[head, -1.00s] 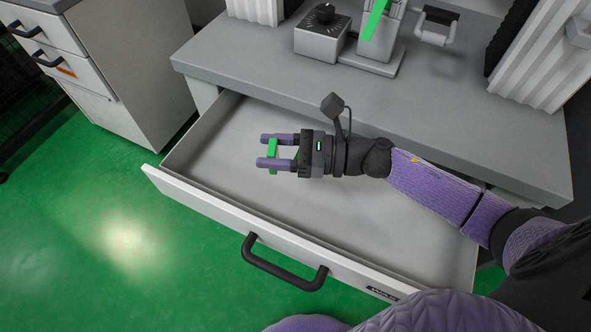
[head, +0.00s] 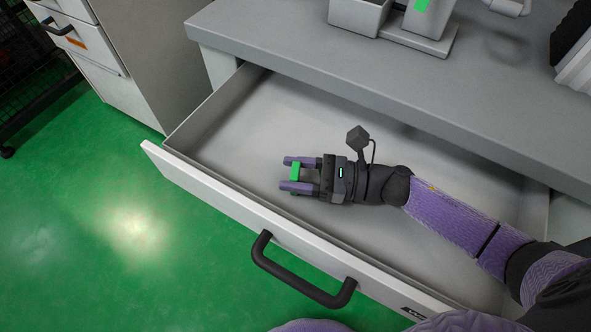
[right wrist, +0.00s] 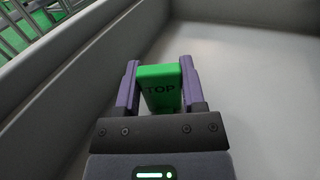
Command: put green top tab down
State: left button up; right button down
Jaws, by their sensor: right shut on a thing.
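The green top tab (head: 295,172) is a small green block between the two purple fingers of my right gripper (head: 292,174). In the right wrist view the tab (right wrist: 160,88) shows the dark word "TOP", and the right gripper (right wrist: 160,84) is shut on it. The gripper and tab are inside or just over the open drawer (head: 225,120), near its front left part. I cannot tell whether the tab touches the drawer floor. My left gripper is not in view.
The drawer floor around the gripper is bare. The drawer's front panel with a black handle (head: 300,285) lies nearer to me. The grey worktop (head: 300,45) overhangs the back, with a grey device (head: 418,32) on it. A cabinet (head: 130,60) stands at the left.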

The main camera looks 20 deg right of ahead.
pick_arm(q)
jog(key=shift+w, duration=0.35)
pick_arm(e)
jog(key=shift+f, duration=0.15)
jog(key=shift+c, duration=0.9)
grip_release()
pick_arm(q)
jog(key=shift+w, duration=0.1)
pick_arm(e)
jog(key=v, duration=0.2)
jog(key=p+v, duration=0.2)
jog(key=v, duration=0.1)
jog(key=shift+s+d+r, duration=0.2)
jog(key=shift+d+r, duration=0.1)
jog(key=shift+r, duration=0.05)
pick_arm(q)
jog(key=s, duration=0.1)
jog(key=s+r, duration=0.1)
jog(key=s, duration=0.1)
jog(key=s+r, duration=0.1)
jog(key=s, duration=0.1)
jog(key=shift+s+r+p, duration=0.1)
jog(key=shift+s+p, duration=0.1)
jog(key=shift+p, duration=0.2)
pick_arm(e)
jog(key=v, duration=0.6)
jog(key=shift+d+f, duration=0.1)
jog(key=shift+d, duration=0.05)
